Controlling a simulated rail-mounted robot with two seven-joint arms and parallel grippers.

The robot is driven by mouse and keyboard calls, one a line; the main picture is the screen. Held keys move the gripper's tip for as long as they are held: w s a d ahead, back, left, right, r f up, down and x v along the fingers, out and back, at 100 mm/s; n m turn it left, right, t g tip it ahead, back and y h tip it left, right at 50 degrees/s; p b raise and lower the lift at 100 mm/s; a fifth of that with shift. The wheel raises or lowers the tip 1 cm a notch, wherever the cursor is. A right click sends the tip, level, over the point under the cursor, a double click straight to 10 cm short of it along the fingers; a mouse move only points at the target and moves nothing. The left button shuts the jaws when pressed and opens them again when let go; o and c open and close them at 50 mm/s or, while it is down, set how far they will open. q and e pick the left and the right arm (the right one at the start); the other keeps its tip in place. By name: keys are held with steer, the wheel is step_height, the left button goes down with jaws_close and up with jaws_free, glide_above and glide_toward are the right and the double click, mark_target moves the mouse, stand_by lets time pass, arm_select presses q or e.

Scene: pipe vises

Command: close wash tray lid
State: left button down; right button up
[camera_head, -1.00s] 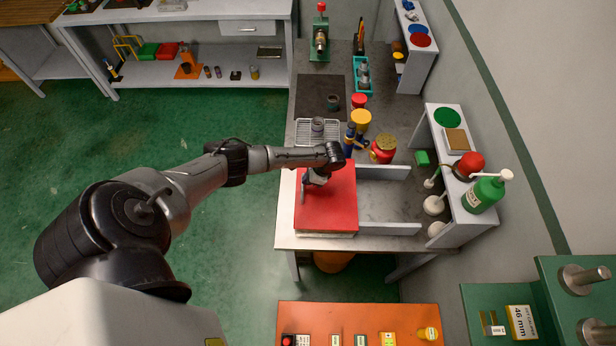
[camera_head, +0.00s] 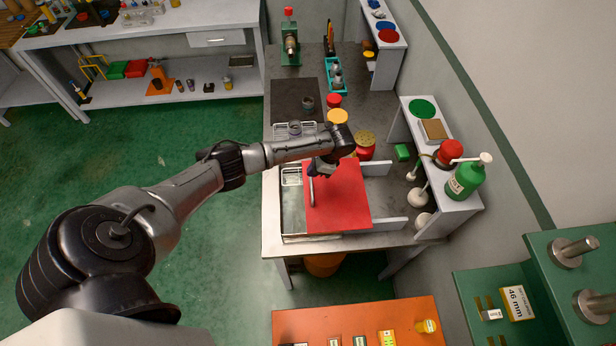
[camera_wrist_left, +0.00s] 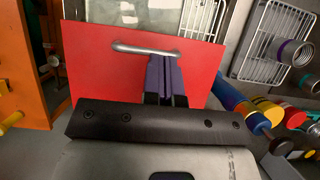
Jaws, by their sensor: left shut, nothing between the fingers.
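The red wash tray lid (camera_head: 340,200) is a flat sheet with a metal bar handle (camera_head: 312,190) near its left edge. It covers the right part of the wash tray (camera_head: 291,218) and reaches over the rails on the right. The left strip of the tray is uncovered, with a small white rack inside. My left gripper (camera_head: 317,172) is shut and empty, low over the lid beside the handle. In the left wrist view the purple fingers (camera_wrist_left: 167,70) are together beside the handle bar (camera_wrist_left: 146,49); whether they touch it is unclear. My right gripper is not in view.
A red-and-yellow jar (camera_head: 365,146) and a yellow-capped container (camera_head: 337,117) stand just behind the lid. A wire rack (camera_head: 290,130) is behind the tray. A raised shelf with a green pump bottle (camera_head: 466,182) is at the right. Two pale rails (camera_head: 383,224) flank the lid's right side.

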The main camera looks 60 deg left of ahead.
arm_select(q)
steer(key=w+d+r+t+b, duration=0.2)
steer(key=w+d+b, duration=0.2)
steer(key=w+b, duration=0.3)
steer(key=g+p, duration=0.1)
steer(key=g, duration=0.1)
glide_toward(320, 198)
steer(key=x, duration=0.4)
steer(key=shift+w+d+f, duration=0.15)
steer(key=shift+w+f, duration=0.1)
steer(key=shift+w, duration=0.15)
steer(key=shift+s+a+r+p, duration=0.2)
steer(key=shift+s+a+p, duration=0.1)
steer(key=shift+s+p, duration=0.15)
steer(key=shift+s+a+r+p, duration=0.25)
steer(key=shift+s+p, duration=0.05)
steer(key=shift+s, duration=0.2)
steer(key=shift+s+a, duration=0.35)
steer(key=shift+s, duration=0.3)
steer(key=shift+p, duration=0.3)
